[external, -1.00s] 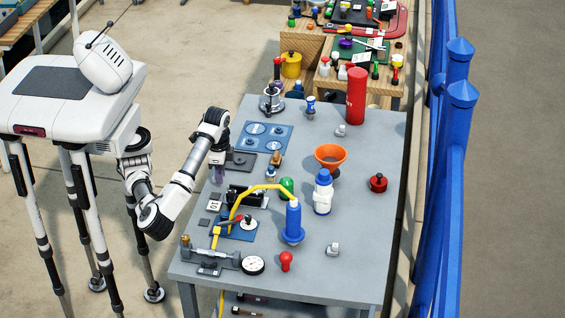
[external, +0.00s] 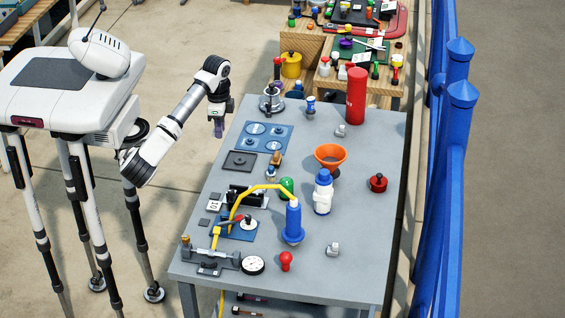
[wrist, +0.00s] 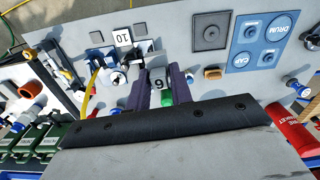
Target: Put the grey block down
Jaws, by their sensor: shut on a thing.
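The grey block (wrist: 158,75), marked with a dark digit that reads as 6 or 9, is pinched between the purple fingers of my gripper (wrist: 161,86) in the wrist view. In the external view my gripper (external: 218,128) points down beside the table's left edge, near its far end. The block cannot be made out clearly there. The grey table (external: 340,260) stands to the right of and below my gripper.
A dark square plate (external: 240,161) and a blue panel with round recesses (external: 264,136) lie near the left edge. A yellow hose (external: 250,191), a blue bottle (external: 293,222), an orange funnel (external: 331,156) and a red cylinder (external: 356,96) occupy the table. The front right is mostly clear.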

